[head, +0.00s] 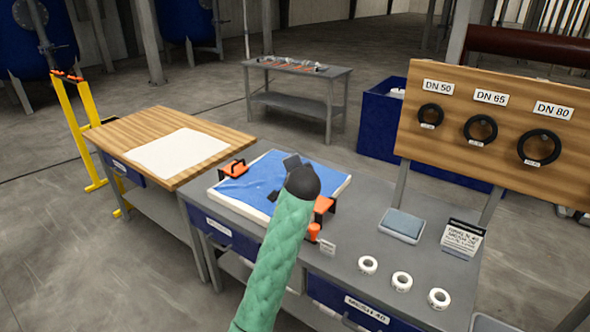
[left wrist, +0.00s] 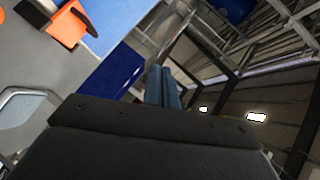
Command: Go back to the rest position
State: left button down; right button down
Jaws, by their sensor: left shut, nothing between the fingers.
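My left arm, in a green quilted sleeve, reaches up from the bottom middle of the head view. Its dark left gripper (head: 291,163) is over the white plate (head: 222,202) with the blue cloth (head: 262,180) on the grey bench. In the left wrist view the two fingers (left wrist: 163,86) are close together, shut, with nothing between them. Orange clamps (head: 234,168) sit at the plate's edges; one also shows in the left wrist view (left wrist: 68,22). My wrist hides part of the cloth. My right gripper is in neither view.
The grey bench (head: 365,212) also holds a tray with a grey-blue pad (head: 402,225), several white rolls (head: 402,281) and a small sign (head: 462,238). A wooden board (head: 500,150) with black rings stands behind. A wood-topped table (head: 125,128) is at left.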

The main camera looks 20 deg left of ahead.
pick_arm(q)
jog(key=s+f+n+g+h, duration=0.3)
jog(key=s+f+g, duration=0.2)
jog(key=s+f, duration=1.7)
jog(key=s+d+f+n+g+h, duration=0.15)
jog(key=s+f, duration=0.25)
jog(key=s, duration=1)
jog(key=s+d+f+n+g+h, duration=0.1)
jog(key=s+f+n+g, duration=0.25)
jog(key=s, duration=1.05)
jog(key=s+d+f+x, duration=0.1)
jog(key=s+x, duration=0.1)
jog(key=x, duration=0.9)
jog(key=s+x, duration=0.2)
jog(key=x, duration=1)
jog(key=s+f, duration=0.4)
jog(key=f, duration=0.7)
jog(key=s+d+f+m+g, duration=0.1)
jog(key=s+f, duration=0.2)
jog(key=f, duration=0.8)
jog(key=shift+s+f, duration=0.35)
jog(key=shift+f, duration=0.05)
jog(key=shift+h, duration=0.25)
